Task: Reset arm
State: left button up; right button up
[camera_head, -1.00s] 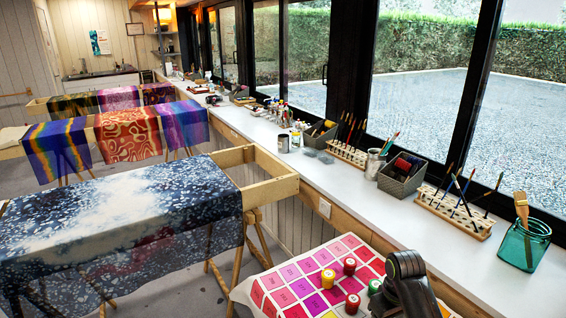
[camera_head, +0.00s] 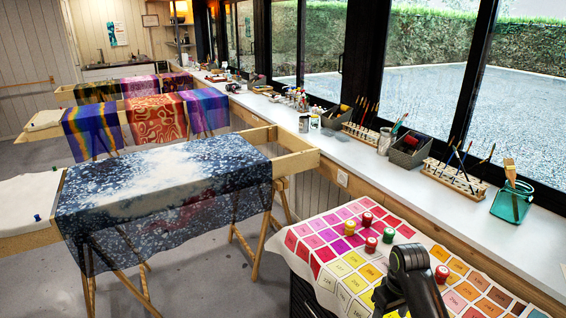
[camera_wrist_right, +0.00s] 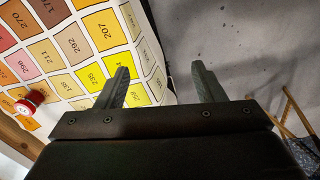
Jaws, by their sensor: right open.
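My right arm (camera_head: 410,285) comes up from the bottom of the head view, over the front part of the numbered colour chart; its fingertips do not show there. In the right wrist view my right gripper (camera_wrist_right: 160,72) is open, its two fingers wide apart with nothing between them. Its left finger overlaps the chart's yellow squares and its right finger is over the grey floor. My left gripper is in neither view.
The colour chart (camera_head: 330,262) bears several small red- and green-lidded jars, one red (camera_head: 442,274) just right of my arm. A white counter (camera_head: 380,180) with brush racks runs along the windows. A dyed cloth (camera_head: 165,190) hangs over a wooden frame at left.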

jog(key=s+d+f+m, duration=0.1)
jog(key=s+f, duration=0.4)
jog(key=f, duration=0.5)
jog(key=s+d+f+m, duration=0.1)
jog(key=s+d+f, duration=0.1)
jog(key=s+f, duration=0.5)
jog(key=s+d+f+m, duration=0.1)
jog(key=s+f, duration=0.1)
jog(key=f, duration=1)
jog(key=s+f, duration=0.4)
jog(key=s, duration=0.6)
jog(key=s+f+m, duration=0.1)
jog(key=s+f, duration=0.4)
jog(key=s, duration=0.6)
jog(key=s+f+t+h+b, duration=0.1)
jog(key=s+f, duration=0.3)
jog(key=s, duration=0.7)
jog(key=shift+f, duration=0.35)
